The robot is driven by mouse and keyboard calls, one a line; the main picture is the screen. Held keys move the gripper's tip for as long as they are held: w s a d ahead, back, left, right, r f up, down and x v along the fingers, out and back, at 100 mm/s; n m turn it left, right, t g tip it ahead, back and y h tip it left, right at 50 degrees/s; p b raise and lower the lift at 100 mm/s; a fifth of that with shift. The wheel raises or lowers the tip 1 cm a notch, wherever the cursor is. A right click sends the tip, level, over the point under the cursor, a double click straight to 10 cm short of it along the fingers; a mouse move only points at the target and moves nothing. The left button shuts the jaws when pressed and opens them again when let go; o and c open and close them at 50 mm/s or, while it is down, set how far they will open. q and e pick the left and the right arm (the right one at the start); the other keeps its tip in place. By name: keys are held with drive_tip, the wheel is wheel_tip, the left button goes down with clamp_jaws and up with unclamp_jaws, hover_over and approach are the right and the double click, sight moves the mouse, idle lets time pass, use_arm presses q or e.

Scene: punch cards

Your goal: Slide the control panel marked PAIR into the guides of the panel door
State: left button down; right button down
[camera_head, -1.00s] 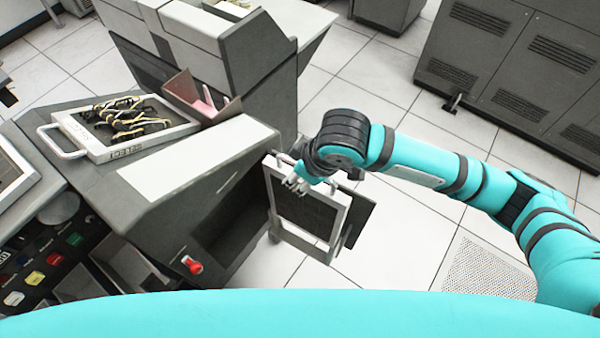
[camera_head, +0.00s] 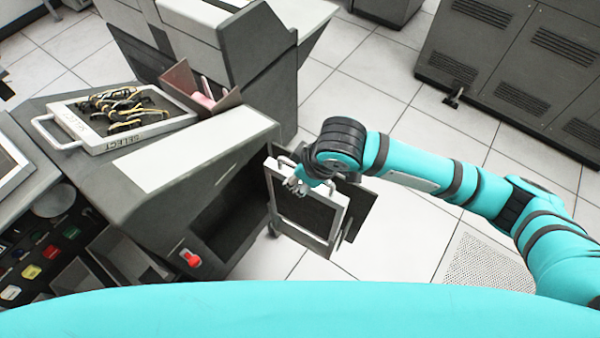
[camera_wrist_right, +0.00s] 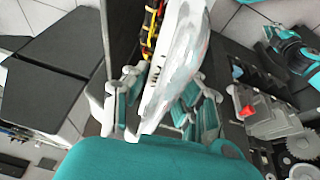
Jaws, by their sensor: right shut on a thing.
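The control panel (camera_head: 306,212) is a dark plate in a white frame with a handle. It hangs roughly upright at the machine's open right side in the head view. No PAIR marking is readable. My right gripper (camera_head: 297,186) is shut on its upper part; in the right wrist view the fingers (camera_wrist_right: 152,100) are on either side of the white frame (camera_wrist_right: 180,60), with red and yellow wires beside it. The dark panel door (camera_head: 361,205) stands just behind and right of the panel. Whether the panel touches its guides is hidden. A teal arm end, apparently my left gripper (camera_wrist_right: 290,48), shows in the wrist view.
A second white-framed panel (camera_head: 135,147) marked SELECT, full of wires, lies on top of the grey machine (camera_head: 195,160). An open box (camera_head: 203,90) stands beside it. A red knob (camera_head: 190,258) projects at the machine's front.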

sight(299, 201)
drive_tip(key=shift+f+b, duration=0.4)
drive_tip(key=shift+f, duration=0.85)
wheel_tip(299, 201, down, 7)
drive_tip(key=b, duration=0.2)
idle(0.8)
drive_tip(key=shift+w+a+p, duration=0.1)
drive_tip(key=shift+p, duration=0.7)
idle(0.9)
drive_tip(key=shift+f+b, duration=0.6)
drive_tip(key=shift+f, duration=0.6)
